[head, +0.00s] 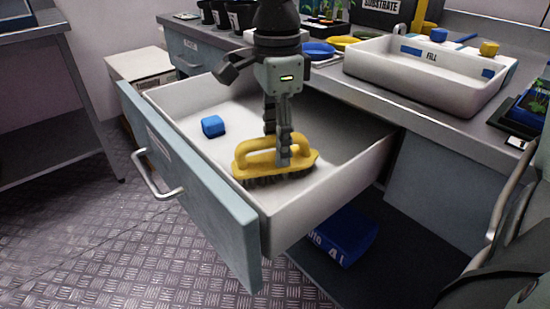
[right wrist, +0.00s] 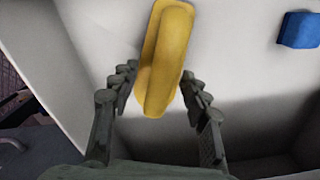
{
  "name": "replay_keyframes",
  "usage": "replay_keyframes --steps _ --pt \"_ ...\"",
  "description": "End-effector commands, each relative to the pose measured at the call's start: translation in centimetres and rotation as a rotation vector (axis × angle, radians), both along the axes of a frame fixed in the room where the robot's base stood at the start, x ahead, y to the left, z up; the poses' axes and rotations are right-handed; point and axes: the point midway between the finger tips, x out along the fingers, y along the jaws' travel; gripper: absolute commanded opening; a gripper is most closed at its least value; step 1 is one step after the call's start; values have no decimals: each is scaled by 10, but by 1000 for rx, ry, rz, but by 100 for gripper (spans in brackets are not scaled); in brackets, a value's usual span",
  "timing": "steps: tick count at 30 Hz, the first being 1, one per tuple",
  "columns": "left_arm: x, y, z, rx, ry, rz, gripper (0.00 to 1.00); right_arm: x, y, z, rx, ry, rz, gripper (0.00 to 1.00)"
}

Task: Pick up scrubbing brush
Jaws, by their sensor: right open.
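The scrubbing brush (head: 248,163) has a yellow body with a looped handle and dark bristles facing down. It is in the open drawer (head: 330,180), towards the drawer's front right. My right gripper (head: 277,150) comes down over the brush from above, with its fingers around the handle area. In the right wrist view the brush (right wrist: 166,60) lies between and just beyond the two spread fingers (right wrist: 158,88), with gaps on both sides. The gripper is open. The bristles are hidden in the wrist view. My left gripper is not in view.
A blue cube (head: 213,126) lies in the drawer left of the brush; it also shows in the right wrist view (right wrist: 298,30). The drawer front with its handle (head: 158,180) stands out over the floor. A white sink (head: 420,75) is on the counter, and a blue bag (head: 343,235) lies below.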

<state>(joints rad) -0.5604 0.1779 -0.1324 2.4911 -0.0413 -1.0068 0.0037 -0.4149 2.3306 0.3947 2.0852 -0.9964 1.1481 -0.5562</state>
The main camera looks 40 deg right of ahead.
Motion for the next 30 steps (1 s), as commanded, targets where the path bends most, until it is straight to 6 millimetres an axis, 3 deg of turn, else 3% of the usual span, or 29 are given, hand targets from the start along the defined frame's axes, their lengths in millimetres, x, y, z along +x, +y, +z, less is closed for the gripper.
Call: replay_keyframes --steps 6,17,30 --pt "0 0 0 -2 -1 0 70 0 0 0 0 0 0 44" --pt "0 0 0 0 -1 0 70 0 0 0 0 -1 0 0" --pt "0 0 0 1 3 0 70 1 0 6 1 -3 0 0"
